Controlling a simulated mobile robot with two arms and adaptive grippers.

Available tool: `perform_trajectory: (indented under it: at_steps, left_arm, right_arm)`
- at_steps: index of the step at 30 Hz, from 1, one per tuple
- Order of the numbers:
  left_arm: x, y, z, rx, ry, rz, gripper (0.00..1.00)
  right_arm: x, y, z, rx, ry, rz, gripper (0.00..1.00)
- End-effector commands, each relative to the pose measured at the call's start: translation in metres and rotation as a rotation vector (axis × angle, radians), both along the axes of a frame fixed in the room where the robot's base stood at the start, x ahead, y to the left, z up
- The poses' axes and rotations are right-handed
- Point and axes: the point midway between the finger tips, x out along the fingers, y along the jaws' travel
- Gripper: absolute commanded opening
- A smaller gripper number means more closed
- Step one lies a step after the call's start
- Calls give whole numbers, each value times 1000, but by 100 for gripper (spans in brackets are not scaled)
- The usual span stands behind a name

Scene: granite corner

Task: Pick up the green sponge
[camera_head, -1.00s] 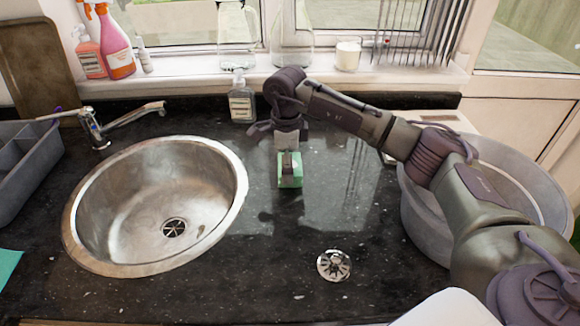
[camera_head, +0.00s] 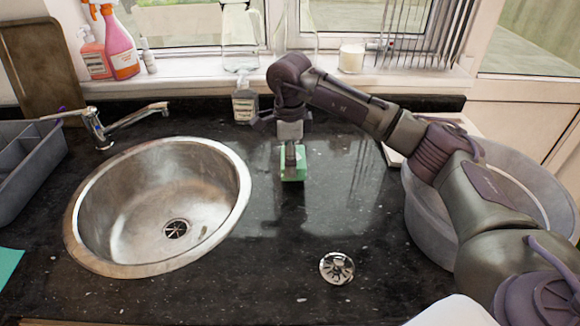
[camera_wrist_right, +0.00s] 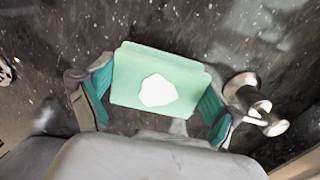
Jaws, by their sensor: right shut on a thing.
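The green sponge (camera_head: 293,164) is on the dark counter to the right of the sink, beneath my right gripper (camera_head: 291,160), which reaches down from above. In the right wrist view the sponge (camera_wrist_right: 160,77) is a pale green block with a white patch on its face. It sits between the two teal-padded fingers of the right gripper (camera_wrist_right: 156,95), which are shut on its sides. Whether the sponge touches the counter is hard to tell. My left gripper is not in view.
The round steel sink (camera_head: 160,205) lies to the left, with a tap (camera_head: 120,122) behind it. A soap bottle (camera_head: 244,97) stands behind the gripper. A metal strainer (camera_head: 337,268) is on the front counter. A large grey tub (camera_head: 425,215) is at right.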

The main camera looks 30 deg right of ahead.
Motion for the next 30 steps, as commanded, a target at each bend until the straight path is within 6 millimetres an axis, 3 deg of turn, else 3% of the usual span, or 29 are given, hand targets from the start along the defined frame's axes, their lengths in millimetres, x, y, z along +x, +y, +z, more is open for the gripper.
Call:
perform_trajectory:
  at_steps: [2,9,16,22,30]
  left_arm:
    - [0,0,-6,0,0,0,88]
    - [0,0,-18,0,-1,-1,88]
    - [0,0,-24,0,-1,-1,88]
    - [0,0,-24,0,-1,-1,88]
    - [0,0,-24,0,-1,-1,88]
  right_arm:
    - [0,-1,15,1,-6,0,67]
    - [-51,-29,45,-2,-5,-1,67]
    - [-88,-48,71,-2,-4,-2,67]
    - [-101,-54,81,0,-1,-1,67]
    - [-103,-55,82,0,-1,0,67]
